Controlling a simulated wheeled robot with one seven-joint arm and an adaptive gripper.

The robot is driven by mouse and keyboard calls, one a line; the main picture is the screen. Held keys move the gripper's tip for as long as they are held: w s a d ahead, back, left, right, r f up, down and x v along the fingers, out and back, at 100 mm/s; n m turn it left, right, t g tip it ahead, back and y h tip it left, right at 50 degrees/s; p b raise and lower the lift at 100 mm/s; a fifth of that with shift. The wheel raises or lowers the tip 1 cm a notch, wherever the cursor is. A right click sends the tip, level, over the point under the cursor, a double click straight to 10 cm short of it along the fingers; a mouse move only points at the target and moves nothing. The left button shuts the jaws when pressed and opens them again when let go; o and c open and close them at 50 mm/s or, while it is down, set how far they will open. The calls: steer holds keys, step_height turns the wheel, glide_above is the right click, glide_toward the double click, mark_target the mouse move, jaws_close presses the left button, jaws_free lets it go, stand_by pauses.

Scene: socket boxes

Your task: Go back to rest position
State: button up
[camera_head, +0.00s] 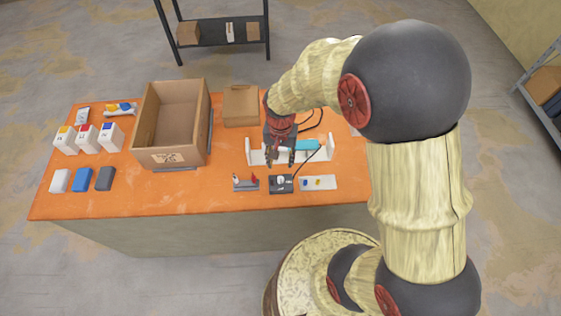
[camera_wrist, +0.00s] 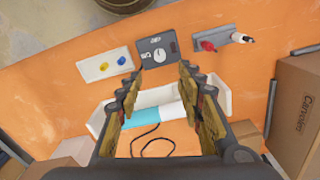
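My gripper (camera_head: 281,158) hangs over the orange table (camera_head: 190,203), right of the big cardboard box. In the wrist view my gripper (camera_wrist: 160,82) has its two fingers wide apart with nothing between the tips. Below it is a white holder (camera_head: 259,155) with a blue and white cylindrical thing (camera_wrist: 143,116) lying in it. A dark cable runs from that area. The gripper hides part of the holder in the head view.
A tall open cardboard box (camera_head: 203,135) stands left of my gripper, with a smaller box (camera_head: 240,106) behind. A dark pad (camera_head: 281,184), a tool stand (camera_head: 246,184) and a white plate (camera_head: 318,183) line the front. Cartons (camera_head: 66,139) and blocks (camera_head: 82,180) are at left.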

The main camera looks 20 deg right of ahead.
stand_by(0.5)
steer(key=s+r+n+t+b, duration=0.5)
steer(key=s+r+b, duration=0.6)
steer(key=s+r, duration=0.3)
step_height(320, 180, up, 3)
steer(key=shift+f+n+t, duration=0.2)
steer(key=shift+n+t, duration=0.1)
steer(key=shift+n, duration=0.4)
